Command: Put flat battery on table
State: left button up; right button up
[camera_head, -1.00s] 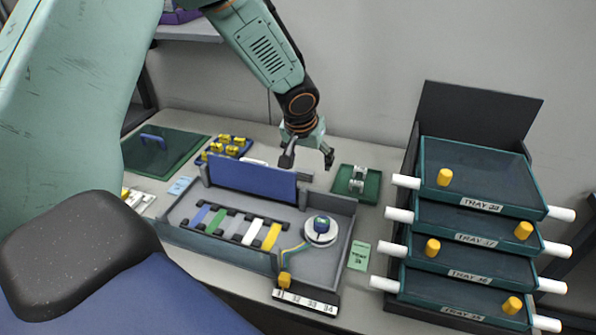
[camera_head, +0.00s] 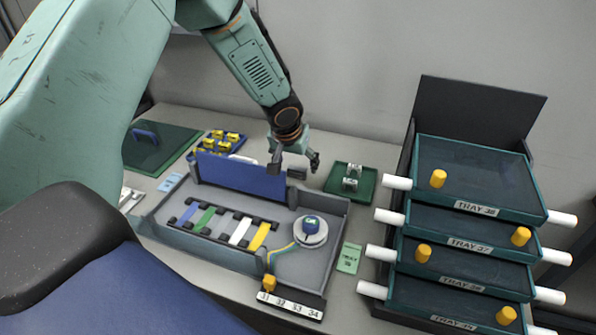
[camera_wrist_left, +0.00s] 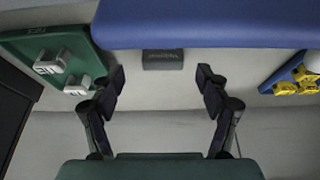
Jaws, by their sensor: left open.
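A small dark grey block (camera_head: 297,173), which looks like the flat battery, lies on the table (camera_head: 352,144) behind the raised blue panel. In the left wrist view the block (camera_wrist_left: 163,60) shows a faint label and lies near the edge of the blue panel. My left gripper (camera_head: 295,166) is open and empty, above the table by the block. In the wrist view its fingertips (camera_wrist_left: 162,80) are spread to either side of the block's line, apart from it. My right gripper is not in view.
The blue panel (camera_head: 240,177) stands at the back of a grey case (camera_head: 338,225) with coloured strips. A green tray (camera_head: 367,183) with two small metal pieces is at the right. Stacked trays (camera_head: 470,180) stand farther right. A blue tray of yellow parts (camera_head: 218,143) is behind.

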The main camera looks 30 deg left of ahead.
aim_at(296, 170)
pick_arm(q)
jog(key=x, duration=0.3)
jog(key=shift+a+r, duration=0.1)
jog(key=shift+a, duration=0.15)
jog(key=shift+d+r, duration=0.1)
jog(key=shift+d, duration=0.1)
jog(key=shift+c, duration=0.2)
jog(key=shift+a, duration=0.15)
jog(key=c, duration=1.3)
notch_tip(296, 170, up, 18)
jog(key=p, duration=0.3)
jog(key=shift+c, duration=0.2)
jog(key=s+d+r+m+b, duration=0.1)
jog(key=s+d+b, duration=0.1)
jog(key=d, duration=0.7)
jog(key=s+d+m+h+b, duration=0.1)
jog(key=s+d+b, duration=0.2)
jog(key=d, duration=0.6)
jog(key=shift+s+r+m, duration=0.3)
jog(key=shift+s+r, duration=0.1)
jog(key=shift+s, duration=0.2)
